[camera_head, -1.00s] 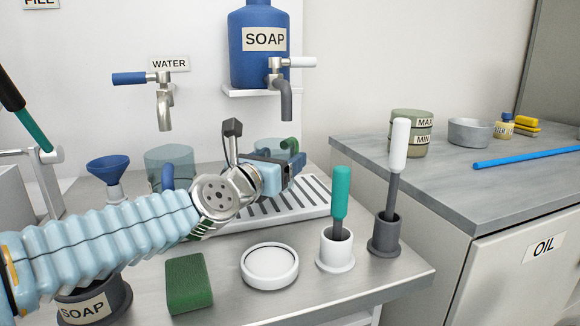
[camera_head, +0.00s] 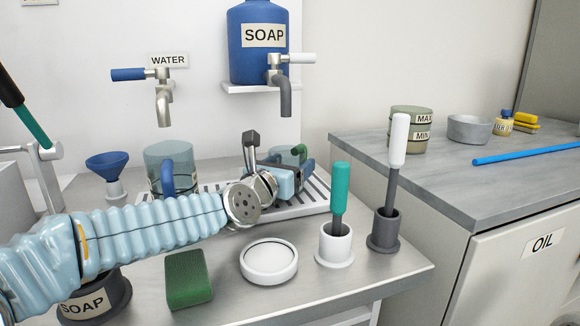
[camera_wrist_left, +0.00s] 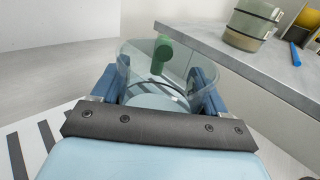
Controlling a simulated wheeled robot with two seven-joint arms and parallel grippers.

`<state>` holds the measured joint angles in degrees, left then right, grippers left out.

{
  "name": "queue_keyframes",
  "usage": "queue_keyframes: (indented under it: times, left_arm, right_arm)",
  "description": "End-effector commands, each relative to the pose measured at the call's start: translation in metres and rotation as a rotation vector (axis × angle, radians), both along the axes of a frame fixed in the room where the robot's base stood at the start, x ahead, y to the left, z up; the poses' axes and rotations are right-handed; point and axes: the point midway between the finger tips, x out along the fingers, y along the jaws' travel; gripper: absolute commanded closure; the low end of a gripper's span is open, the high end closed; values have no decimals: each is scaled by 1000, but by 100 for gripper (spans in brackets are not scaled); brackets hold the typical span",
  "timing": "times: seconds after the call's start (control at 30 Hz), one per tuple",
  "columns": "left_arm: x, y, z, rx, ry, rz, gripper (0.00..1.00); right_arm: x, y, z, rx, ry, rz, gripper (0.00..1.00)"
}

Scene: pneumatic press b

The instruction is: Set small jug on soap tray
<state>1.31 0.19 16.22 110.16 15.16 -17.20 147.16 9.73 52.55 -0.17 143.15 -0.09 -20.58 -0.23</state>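The small clear jug with a green handle (camera_head: 300,153) is at the back of the steel counter, partly hidden behind my left gripper (camera_head: 290,176). In the left wrist view the jug (camera_wrist_left: 135,66) is between my two blue fingers, which press against its sides; its green handle points away from the palm. The slatted drip tray under the soap tap (camera_head: 312,207) is below my left gripper. I cannot tell whether the jug's base touches the tray. My right gripper is out of view.
A larger clear jug with a blue handle (camera_head: 170,160) stands left of my gripper. The soap tap (camera_head: 284,85) hangs above. In front are a green sponge (camera_head: 188,279), a white round dish (camera_head: 269,260) and two brush holders (camera_head: 334,245). A side counter (camera_head: 470,185) lies right.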

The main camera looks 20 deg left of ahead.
Motion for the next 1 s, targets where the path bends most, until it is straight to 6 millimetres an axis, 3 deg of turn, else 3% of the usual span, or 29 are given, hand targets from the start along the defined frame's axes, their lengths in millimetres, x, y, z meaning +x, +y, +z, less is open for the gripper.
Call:
queue_keyframes:
  times: [0.03,0.17,0.53,0.7,1.0]
  left_arm:
    - [0,0,0,0,0,0,21]
    - [0,0,0,0,0,0,1]
    - [0,0,6,0,0,0,1]
    - [-33,7,0,0,-4,2,1]
    - [-98,19,3,0,-4,2,1]
  right_arm:
    - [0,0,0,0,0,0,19]
    - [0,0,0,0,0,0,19]
    - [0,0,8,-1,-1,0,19]
    - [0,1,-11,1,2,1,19]
    - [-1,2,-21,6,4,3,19]
